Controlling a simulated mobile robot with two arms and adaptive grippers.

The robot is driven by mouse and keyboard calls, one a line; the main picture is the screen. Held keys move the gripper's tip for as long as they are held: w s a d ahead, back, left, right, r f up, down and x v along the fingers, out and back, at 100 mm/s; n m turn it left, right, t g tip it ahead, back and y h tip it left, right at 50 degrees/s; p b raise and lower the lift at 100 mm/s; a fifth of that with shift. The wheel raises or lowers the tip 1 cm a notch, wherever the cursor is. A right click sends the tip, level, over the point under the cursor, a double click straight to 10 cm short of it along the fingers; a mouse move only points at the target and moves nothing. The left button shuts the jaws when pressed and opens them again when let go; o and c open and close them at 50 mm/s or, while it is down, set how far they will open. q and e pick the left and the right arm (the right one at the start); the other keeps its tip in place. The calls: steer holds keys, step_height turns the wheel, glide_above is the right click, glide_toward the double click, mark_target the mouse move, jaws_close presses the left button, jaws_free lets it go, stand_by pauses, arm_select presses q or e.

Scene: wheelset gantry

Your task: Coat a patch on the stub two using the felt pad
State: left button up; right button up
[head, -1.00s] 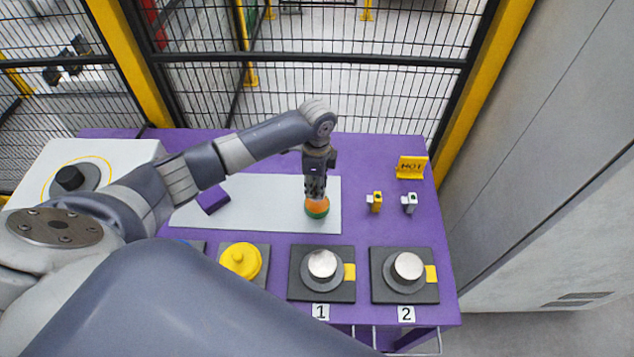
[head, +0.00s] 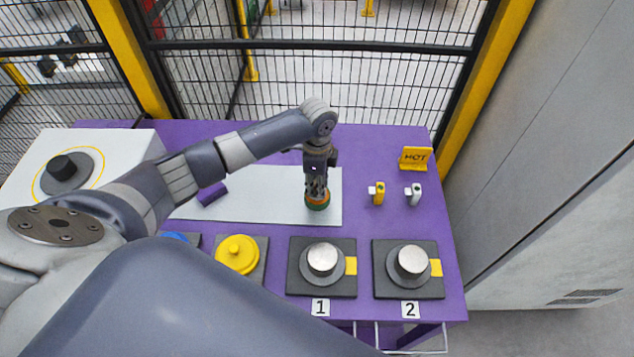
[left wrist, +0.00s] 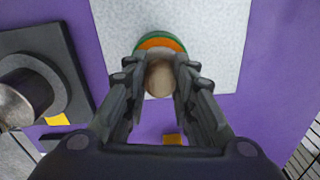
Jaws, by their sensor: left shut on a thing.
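Stub two (head: 412,259) is a silver-topped cylinder on a dark square base, behind the label 2, at the right front of the purple table. The felt pad (head: 318,204), orange and green with a tan knob, stands on the pale mat. It also shows in the left wrist view (left wrist: 159,42). My left gripper (head: 317,192) points down over the pad, its fingers shut on the knob (left wrist: 159,78). The pad appears to rest on the mat, to the left of and behind stub two. My right gripper is not in view.
Stub one (head: 322,258) stands left of stub two. A yellow lidded container (head: 238,253) is further left. Small yellow (head: 378,193) and white (head: 414,194) items and a HOT sign (head: 415,158) stand right of the mat (head: 260,200). A mesh fence closes the back.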

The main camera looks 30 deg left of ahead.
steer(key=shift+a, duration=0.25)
arm_select(q)
steer(key=shift+f, duration=0.15)
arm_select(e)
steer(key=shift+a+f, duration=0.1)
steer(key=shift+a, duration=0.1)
arm_select(q)
steer(key=shift+f, duration=0.2)
steer(key=shift+f, duration=0.2)
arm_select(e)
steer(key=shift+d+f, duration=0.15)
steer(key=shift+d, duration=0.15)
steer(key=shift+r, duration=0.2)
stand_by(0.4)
arm_select(q)
steer(key=shift+s, duration=0.1)
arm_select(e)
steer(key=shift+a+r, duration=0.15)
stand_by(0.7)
